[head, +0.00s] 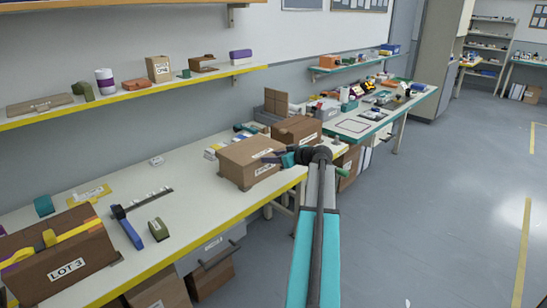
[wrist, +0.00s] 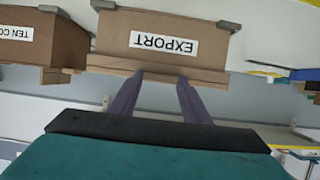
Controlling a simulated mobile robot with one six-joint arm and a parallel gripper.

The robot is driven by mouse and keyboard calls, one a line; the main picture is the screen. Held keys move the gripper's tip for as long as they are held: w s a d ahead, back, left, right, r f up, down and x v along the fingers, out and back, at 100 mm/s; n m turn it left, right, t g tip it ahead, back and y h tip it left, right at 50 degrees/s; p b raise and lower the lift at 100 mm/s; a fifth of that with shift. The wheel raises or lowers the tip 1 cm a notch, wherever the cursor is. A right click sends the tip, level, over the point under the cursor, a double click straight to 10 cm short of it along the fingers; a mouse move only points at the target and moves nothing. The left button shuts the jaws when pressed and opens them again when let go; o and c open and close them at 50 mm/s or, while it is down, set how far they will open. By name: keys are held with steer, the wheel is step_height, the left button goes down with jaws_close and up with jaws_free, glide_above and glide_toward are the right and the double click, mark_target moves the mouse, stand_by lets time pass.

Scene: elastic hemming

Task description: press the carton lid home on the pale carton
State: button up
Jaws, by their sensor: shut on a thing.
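The pale carton (head: 238,172) stands near the yellow front edge of the long bench in the head view. In the wrist view, the picture is upside down and the carton (wrist: 120,30) shows a white EXPORT label. The carton lid (head: 252,150) lies across its top; in the wrist view it is the band (wrist: 108,64) along the carton's lower edge. My gripper (wrist: 161,77) is shut on the lid's near edge, its two fingertips at the band; in the head view it reaches in from the right (head: 272,157). The far side of the lid is hidden, and I cannot tell whether it sits fully down.
A darker brown carton (head: 297,131) stands close behind, labelled TEN CO… in the wrist view (wrist: 30,38). A LOT 3 box (head: 60,265), a blue tool (head: 127,228) and a green block (head: 158,229) lie to the left. The bench middle (head: 200,195) is mostly clear.

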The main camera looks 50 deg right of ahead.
steer(key=shift+f, duration=0.15)
steer(key=o, duration=1.4)
steer(key=b+v, duration=0.3)
steer(key=v, duration=1.1)
